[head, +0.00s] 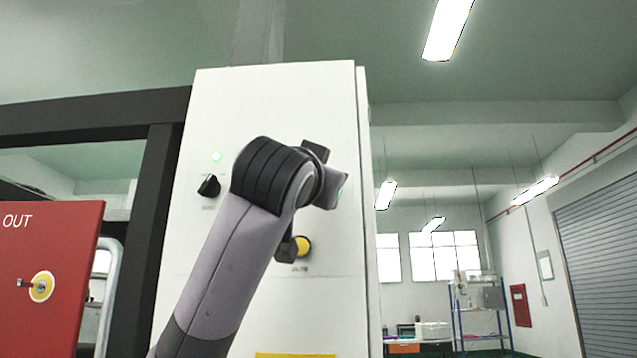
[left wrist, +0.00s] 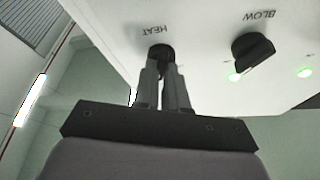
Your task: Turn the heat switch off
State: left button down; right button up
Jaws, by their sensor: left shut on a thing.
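In the left wrist view, which is upside down, the black heat switch (left wrist: 160,50) sits on the white panel under the word HEAT. My left gripper (left wrist: 162,72) is shut on its knob, with one finger on each side. The knob is mostly hidden between the fingers, so its exact angle is hard to tell. In the head view, my left arm's wrist covers the heat switch and my left fingertips. My right gripper is in neither view.
A black blow switch (left wrist: 253,52) is beside the heat switch, with a lit green lamp (left wrist: 235,76). The white cabinet (head: 330,110) also carries a black knob (head: 209,186) and a yellow control (head: 303,246). A red OUT panel (head: 60,255) stands left.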

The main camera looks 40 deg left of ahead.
pick_arm(q)
jog(key=shift+w+d+n+g+y, duration=0.1)
jog(key=shift+n+g+y, duration=0.8)
jog(key=shift+n, duration=1.65)
jog(key=shift+w+d+n+g+y, duration=0.1)
jog(key=shift+n+g+y, duration=0.85)
jog(key=shift+n, duration=1.65)
jog(key=shift+d+n+g+y, duration=0.1)
jog(key=shift+n+g+y, duration=0.35)
jog(key=shift+n+y, duration=1.5)
jog(key=shift+n+h, duration=0.4)
jog(key=shift+n, duration=0.4)
jog(key=c, duration=1.2)
grip_release()
